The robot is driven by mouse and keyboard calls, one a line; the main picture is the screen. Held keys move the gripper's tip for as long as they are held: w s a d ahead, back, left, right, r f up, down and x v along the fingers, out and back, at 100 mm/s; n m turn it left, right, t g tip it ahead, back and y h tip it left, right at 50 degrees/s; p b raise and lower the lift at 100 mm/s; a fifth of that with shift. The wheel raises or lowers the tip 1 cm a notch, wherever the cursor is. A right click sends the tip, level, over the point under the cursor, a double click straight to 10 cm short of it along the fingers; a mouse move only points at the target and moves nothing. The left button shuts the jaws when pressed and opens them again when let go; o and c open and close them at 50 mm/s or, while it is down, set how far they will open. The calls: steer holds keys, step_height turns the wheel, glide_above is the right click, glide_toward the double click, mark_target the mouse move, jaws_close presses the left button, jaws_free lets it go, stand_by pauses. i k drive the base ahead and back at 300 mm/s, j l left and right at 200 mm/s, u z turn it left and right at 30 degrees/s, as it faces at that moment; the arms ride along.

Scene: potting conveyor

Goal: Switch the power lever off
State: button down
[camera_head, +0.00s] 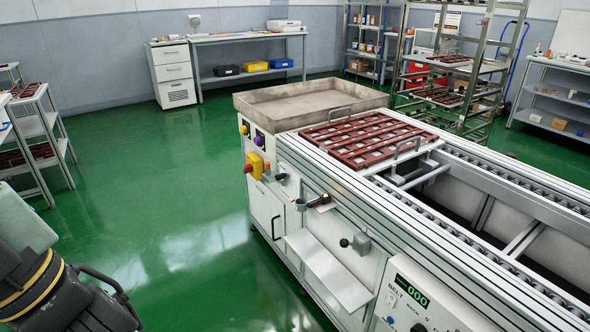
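Which fitting is the power lever is not readable here. A small grey box with a black-knobbed lever (356,242) sits on the side of the white conveyor bench (330,233), the knob pointing left. My gripper (112,299) is the dark shape at the bottom left, far from the bench's fittings. Its fingers cannot be made out clearly, and it touches nothing that I can see.
A yellow box with a red button (252,166) is on the bench's end. A belt panel (412,296) reads 000. A shelf (328,272) juts out below the levers. A brown tray (366,138) lies on top. Green floor (175,220) is clear between me and the bench.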

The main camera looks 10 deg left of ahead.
mark_target(248, 168)
steer(key=u, duration=0.6)
steer(key=i+j+z, duration=0.15)
steer(key=i+j, duration=0.25)
steer(key=i+j+z, duration=0.1)
steer(key=i+j, duration=0.3)
steer(key=i+j+z, duration=0.15)
steer(key=i+j, duration=0.2)
steer(key=j, duration=0.15)
steer(key=i+j+z, duration=0.1)
steer(key=i+j, duration=0.2)
steer(key=j, duration=0.2)
steer(key=i+j+z, duration=0.15)
steer(key=i+j, duration=0.2)
steer(key=j, duration=0.15)
steer(key=i+j+z, duration=0.15)
steer(key=i+j, duration=0.15)
steer(key=j, duration=0.3)
steer(key=i+j+z, duration=0.1)
steer(key=i+j, duration=0.15)
steer(key=j, duration=0.3)
steer(key=i+j+z, duration=0.15)
steer(key=j, duration=0.5)
steer(key=i, duration=0.05)
